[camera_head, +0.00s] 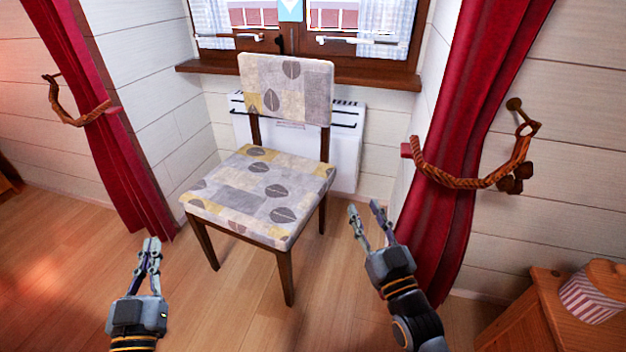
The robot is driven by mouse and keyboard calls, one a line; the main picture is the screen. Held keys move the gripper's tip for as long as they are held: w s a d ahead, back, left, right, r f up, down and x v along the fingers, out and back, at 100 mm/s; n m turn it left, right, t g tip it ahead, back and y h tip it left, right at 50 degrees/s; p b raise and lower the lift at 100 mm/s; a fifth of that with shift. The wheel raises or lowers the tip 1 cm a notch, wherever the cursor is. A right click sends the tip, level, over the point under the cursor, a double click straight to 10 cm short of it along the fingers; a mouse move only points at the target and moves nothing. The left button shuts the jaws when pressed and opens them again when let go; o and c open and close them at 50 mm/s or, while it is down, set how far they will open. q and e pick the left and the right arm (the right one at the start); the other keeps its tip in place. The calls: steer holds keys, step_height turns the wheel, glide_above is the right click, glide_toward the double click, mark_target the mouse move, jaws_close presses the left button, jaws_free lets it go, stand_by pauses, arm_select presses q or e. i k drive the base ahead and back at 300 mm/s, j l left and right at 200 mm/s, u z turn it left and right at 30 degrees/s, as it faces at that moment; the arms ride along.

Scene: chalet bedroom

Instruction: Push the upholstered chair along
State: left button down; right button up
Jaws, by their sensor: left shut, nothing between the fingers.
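The upholstered chair (262,192) stands upright on the wooden floor in front of the window, with a leaf-patterned seat and backrest and dark wooden legs. Its seat front faces me and its backrest is on the window side. My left gripper (150,242) is shut and empty, to the left of the chair's front left leg and apart from it. My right gripper (365,208) is open and empty, to the right of the seat, with a gap between it and the chair.
A white heater (348,150) is on the wall behind the chair, below the window sill (385,78). Red curtains hang at the left (105,140) and right (455,150). A wooden cabinet (530,315) stands at the lower right. The floor (235,320) in front is clear.

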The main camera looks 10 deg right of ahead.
mark_target(263, 198)
steer(key=i+z, duration=0.15)
steer(key=z, duration=0.3)
steer(key=i+j+z, duration=0.1)
steer(key=z, duration=0.35)
steer(key=i+l+z, duration=0.1)
steer(key=i+z, duration=0.4)
steer(key=i+l, duration=0.05)
steer(key=i, duration=0.05)
